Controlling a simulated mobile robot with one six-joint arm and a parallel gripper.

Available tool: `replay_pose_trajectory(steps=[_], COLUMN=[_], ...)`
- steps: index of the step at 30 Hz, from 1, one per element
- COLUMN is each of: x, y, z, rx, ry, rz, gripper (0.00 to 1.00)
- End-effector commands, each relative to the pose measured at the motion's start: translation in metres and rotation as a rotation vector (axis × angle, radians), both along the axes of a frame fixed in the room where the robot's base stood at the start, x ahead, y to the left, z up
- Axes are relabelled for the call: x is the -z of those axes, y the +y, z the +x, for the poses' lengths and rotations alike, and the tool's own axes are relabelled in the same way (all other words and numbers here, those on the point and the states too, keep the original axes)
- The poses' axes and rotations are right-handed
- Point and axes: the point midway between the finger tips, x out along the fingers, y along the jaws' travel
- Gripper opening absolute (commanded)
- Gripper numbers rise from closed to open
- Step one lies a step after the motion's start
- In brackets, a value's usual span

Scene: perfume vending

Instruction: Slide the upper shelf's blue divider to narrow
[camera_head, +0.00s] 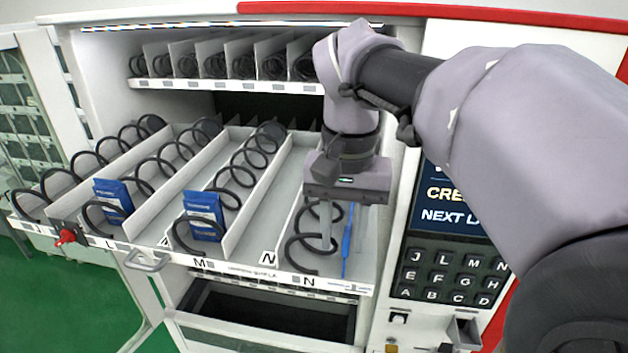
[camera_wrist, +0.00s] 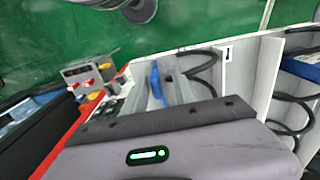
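The blue divider (camera_head: 347,243) is a thin upright strip at the right end of the pulled-out shelf (camera_head: 262,272), right of the black coil (camera_head: 313,240) of the lane marked N. My gripper (camera_head: 340,235) points down over this lane, its fingers reaching to the divider. In the wrist view the blue divider (camera_wrist: 156,82) shows between two grey fingers of my gripper (camera_wrist: 160,90). The fingers stand apart with space around the divider, so the gripper looks open. The divider's lower part is partly hidden by the gripper body in the wrist view.
Blue packets (camera_head: 203,215) stand in coils farther left on the shelf. A red knob (camera_head: 66,237) and a handle (camera_head: 147,262) are at its front. The machine's keypad panel (camera_head: 450,272) is close on the right. Another coil shelf (camera_head: 228,86) is above and behind.

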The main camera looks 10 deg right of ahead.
Motion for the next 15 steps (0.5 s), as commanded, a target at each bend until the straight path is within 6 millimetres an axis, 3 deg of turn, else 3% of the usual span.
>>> replay_pose_trajectory(steps=[8,11,15], x=[-0.002,-0.014,-0.05], y=[0.0,0.0,0.0], z=[0.0,0.001,0.001], rx=[0.0,0.0,0.0], ry=[0.0,-0.002,-0.002], rz=[-0.001,-0.002,-0.001], gripper=[0.33,0.33,0.33])
